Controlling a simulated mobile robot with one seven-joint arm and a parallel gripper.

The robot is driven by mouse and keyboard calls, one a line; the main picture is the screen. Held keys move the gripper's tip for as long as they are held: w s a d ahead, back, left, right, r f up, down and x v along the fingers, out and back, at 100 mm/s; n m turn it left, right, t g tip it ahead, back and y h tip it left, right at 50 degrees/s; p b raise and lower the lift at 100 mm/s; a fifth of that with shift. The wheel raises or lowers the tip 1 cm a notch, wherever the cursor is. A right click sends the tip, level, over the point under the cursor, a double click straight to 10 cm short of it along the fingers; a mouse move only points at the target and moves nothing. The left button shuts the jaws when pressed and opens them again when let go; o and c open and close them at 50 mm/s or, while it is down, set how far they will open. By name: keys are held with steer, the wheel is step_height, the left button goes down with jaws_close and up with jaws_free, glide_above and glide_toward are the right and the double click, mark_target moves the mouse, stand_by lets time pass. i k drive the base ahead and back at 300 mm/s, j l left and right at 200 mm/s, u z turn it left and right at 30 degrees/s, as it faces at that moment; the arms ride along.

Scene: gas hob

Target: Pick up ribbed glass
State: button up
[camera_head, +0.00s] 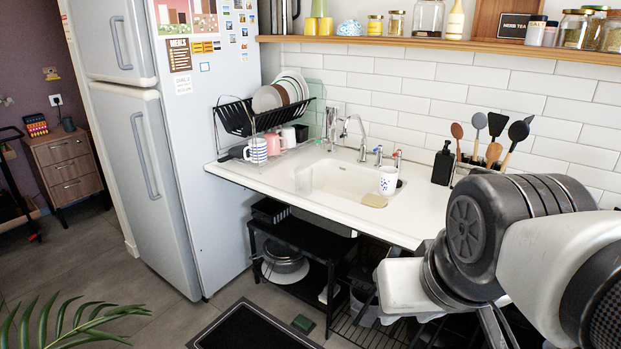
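A clear glass (303,180) stands at the left end of the white sink basin (345,182). It is small and faint in this view, and I cannot tell whether its sides are ribbed. My arm fills the lower right of the picture, well to the right of the glass and close to the camera. The fingertips of my gripper do not show, so I cannot see whether it holds anything.
A white patterned mug (388,180) and a beige sponge (374,201) are at the sink's right side. A dish rack (262,120) with plates and mugs stands left. A soap bottle (443,164) and utensils (490,140) stand right. A shelf (400,42) with jars runs above.

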mark_target(304, 176)
steer(key=i+j+z, duration=0.25)
steer(key=z, duration=0.2)
steer(key=i+j+z, duration=0.45)
steer(key=i+j, duration=0.25)
steer(key=j, duration=0.2)
steer(key=i+j, duration=0.25)
steer(key=j, duration=0.15)
steer(key=z, duration=0.05)
